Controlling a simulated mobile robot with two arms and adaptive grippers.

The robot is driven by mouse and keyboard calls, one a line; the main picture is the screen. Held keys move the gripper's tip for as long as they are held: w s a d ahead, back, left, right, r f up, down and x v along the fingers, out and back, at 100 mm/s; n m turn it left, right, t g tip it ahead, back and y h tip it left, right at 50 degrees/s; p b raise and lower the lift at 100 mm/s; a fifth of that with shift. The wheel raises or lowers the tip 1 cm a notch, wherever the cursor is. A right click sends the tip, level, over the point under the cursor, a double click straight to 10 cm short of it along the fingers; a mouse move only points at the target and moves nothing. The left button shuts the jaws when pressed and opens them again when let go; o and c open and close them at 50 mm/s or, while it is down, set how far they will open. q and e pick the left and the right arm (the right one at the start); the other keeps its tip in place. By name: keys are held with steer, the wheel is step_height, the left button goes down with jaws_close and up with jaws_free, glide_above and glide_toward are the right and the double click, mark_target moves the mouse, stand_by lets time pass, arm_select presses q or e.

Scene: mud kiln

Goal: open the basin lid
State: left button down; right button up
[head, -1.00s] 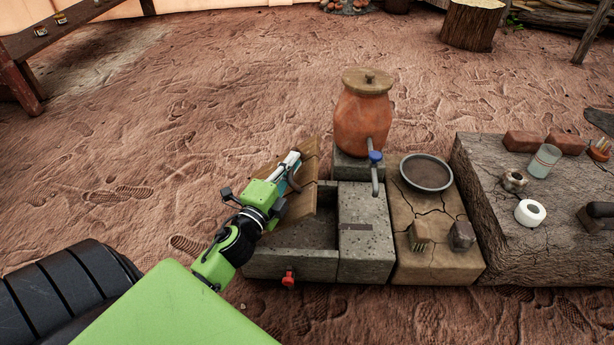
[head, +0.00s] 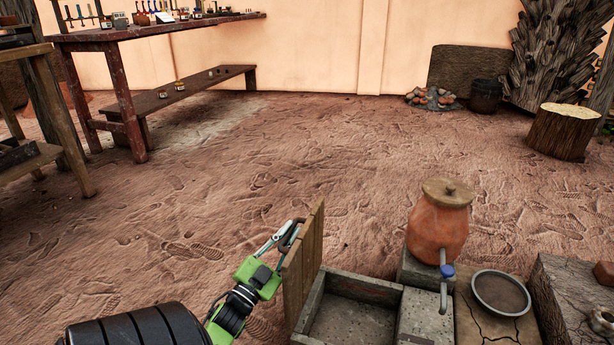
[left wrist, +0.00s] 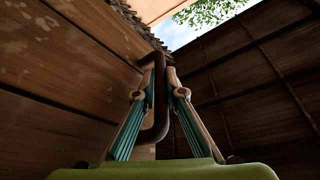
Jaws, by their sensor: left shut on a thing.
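The wooden basin lid (head: 305,265) stands nearly upright on the left side of the grey stone basin (head: 368,286). The basin's hollow shows open and appears empty; its near part is cut off by the frame. My left gripper (head: 284,236) is at the lid's upper left face, shut on its dark curved handle (head: 293,231). In the left wrist view, the handle (left wrist: 160,100) passes between the two fingers (left wrist: 155,110), with brown planks on both sides. My right gripper is not in view.
A clay jar (head: 437,232) with a wooden cover and a blue-handled tap stands right of the basin. A round dark pan (head: 500,293) lies farther right. The ground left of and beyond the lid is clear up to a long table (head: 160,32).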

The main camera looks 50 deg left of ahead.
arm_select(q)
steer(key=shift+s+a+f+n+y, duration=0.2)
steer(key=shift+s+a+n, duration=0.2)
steer(key=shift+a+n, duration=0.2)
steer(key=shift+s+a+f+n+y, duration=0.1)
steer(key=shift+s+a+n+y, duration=0.1)
steer(key=shift+s+a+n, duration=0.3)
steer(key=shift+w+a, duration=0.2)
steer(key=c, duration=2.4)
jaws_free()
steer(key=shift+o, duration=0.2)
steer(key=shift+f, duration=0.1)
steer(key=v, duration=1.2)
